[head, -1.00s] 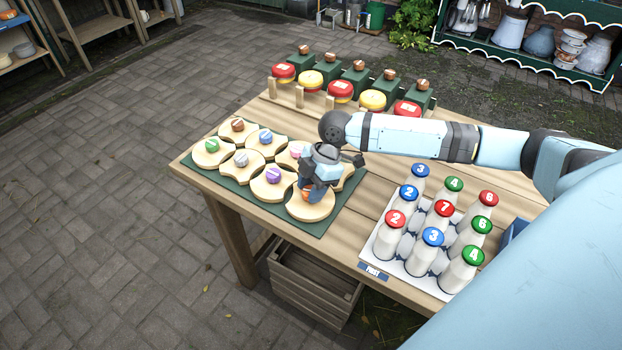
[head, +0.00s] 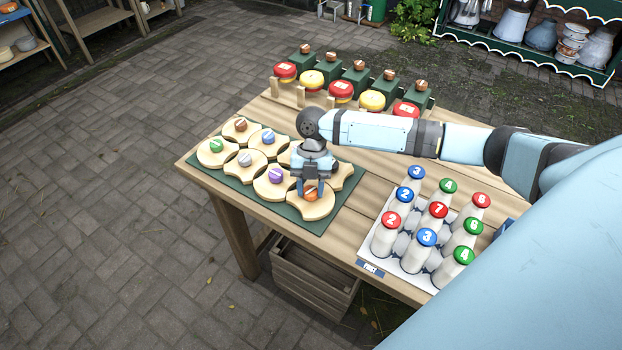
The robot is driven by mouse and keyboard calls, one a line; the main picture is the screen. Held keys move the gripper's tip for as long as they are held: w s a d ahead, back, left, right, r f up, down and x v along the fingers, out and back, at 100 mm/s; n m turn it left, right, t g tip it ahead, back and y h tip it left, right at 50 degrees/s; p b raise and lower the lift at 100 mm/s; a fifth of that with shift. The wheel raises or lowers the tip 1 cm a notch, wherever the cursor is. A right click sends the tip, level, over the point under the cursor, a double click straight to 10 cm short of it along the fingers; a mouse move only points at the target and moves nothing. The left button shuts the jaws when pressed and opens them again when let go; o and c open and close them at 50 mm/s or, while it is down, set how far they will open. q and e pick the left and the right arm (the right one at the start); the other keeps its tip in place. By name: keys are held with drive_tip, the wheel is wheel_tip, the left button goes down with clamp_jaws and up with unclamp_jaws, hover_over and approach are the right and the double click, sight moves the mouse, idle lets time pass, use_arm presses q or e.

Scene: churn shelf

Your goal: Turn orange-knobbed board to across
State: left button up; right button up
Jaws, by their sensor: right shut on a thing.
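The orange-knobbed board (head: 312,211) is a round pale wooden piece with cut-in sides at the front right corner of the green mat (head: 234,184). Its orange knob (head: 311,194) sits between the fingers of my right gripper (head: 308,190), which points down and is shut on it. The gripper hides part of the knob and the board behind it. Other boards lie beside it, with purple (head: 275,175), grey (head: 245,159), green (head: 216,146), brown (head: 240,125) and blue (head: 268,137) knobs. My left gripper is not in view.
Milk bottles with numbered caps stand in a white tray (head: 377,258) at the table's right. Red and yellow round-topped items (head: 341,91) and green blocks (head: 358,81) line the back. A wooden crate (head: 312,280) sits below the table (head: 345,237).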

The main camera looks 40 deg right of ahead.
drive_tip(key=n+h, duration=0.1)
drive_tip(key=n, duration=0.1)
drive_tip(key=shift+n, duration=0.3)
drive_tip(key=shift+n+g, duration=0.3)
drive_tip(key=o, duration=0.9)
drive_tip(key=v, duration=1.3)
drive_tip(key=shift+w+a+r+b, duration=0.2)
drive_tip(key=shift+r+b, duration=0.15)
drive_tip(key=shift+r, duration=0.1)
